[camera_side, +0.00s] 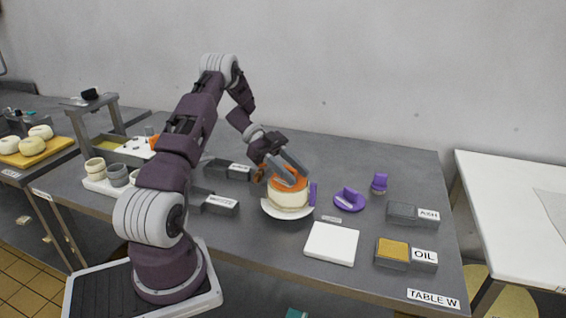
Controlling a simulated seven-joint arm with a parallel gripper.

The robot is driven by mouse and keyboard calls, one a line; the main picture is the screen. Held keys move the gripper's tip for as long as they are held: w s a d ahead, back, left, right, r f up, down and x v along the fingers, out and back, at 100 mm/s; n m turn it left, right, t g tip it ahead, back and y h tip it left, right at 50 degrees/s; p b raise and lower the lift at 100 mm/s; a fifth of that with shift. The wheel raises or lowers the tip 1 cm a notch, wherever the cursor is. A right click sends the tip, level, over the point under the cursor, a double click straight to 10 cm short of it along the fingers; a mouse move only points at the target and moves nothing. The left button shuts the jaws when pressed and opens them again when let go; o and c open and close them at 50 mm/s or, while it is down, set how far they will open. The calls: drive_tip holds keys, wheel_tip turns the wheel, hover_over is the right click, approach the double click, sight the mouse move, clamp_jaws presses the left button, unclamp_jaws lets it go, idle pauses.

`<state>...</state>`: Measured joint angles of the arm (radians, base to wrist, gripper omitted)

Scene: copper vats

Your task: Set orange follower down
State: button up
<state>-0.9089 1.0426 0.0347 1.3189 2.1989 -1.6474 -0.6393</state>
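The orange follower (287,183) is a round orange disc on top of a pale cream cylinder (288,198). The cylinder stands on a white plate (275,211) near the middle of the table. My gripper (291,176) is directly over the follower, its grey fingers reaching down to it. Whether the fingers touch or squeeze the follower is too small to tell. Part of the follower is hidden behind the fingers.
A purple upright piece (313,193) stands close to the cylinder's right. Farther right are a purple disc with a handle (349,200), a small purple piece (379,183), the ASH box (402,213) and the OIL box (392,252). A white square board (331,244) lies in front, bare.

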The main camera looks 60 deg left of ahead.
drive_tip(key=w+r+v, duration=0.1)
drive_tip(key=v, duration=1)
drive_tip(key=w+d+r+t+y, duration=0.3)
drive_tip(key=w+r+t, duration=0.1)
drive_tip(key=w+r, duration=0.45)
drive_tip(key=w+d+r+t+y, duration=0.2)
drive_tip(key=w+d+r+t, duration=0.15)
drive_tip(key=w+r, duration=0.5)
drive_tip(key=w+d+r+n+t+y, duration=0.1)
drive_tip(key=d+r+n+t+y, duration=0.15)
drive_tip(key=r+n+y, duration=0.35)
drive_tip(key=w+d+r+n+t+y, duration=0.1)
drive_tip(key=w+d+r+t+y, duration=0.15)
drive_tip(key=r, duration=0.55)
drive_tip(key=s+d+f+n+g, duration=0.2)
drive_tip(key=s+d+f+g, duration=0.2)
drive_tip(key=s, duration=0.8)
drive_tip(key=s+d+f+n+g, duration=0.2)
drive_tip(key=s+d+f+g, duration=0.2)
drive_tip(key=s+d+f, duration=0.5)
drive_tip(key=s+d+f+n+g, duration=0.2)
drive_tip(key=s+d+f+g, duration=0.2)
drive_tip(key=s, duration=1.2)
drive_tip(key=d+f+h, duration=0.1)
drive_tip(key=d+f, duration=0.1)
drive_tip(key=d, duration=0.2)
drive_tip(key=shift+d+f, duration=0.25)
drive_tip(key=shift+f, duration=0.15)
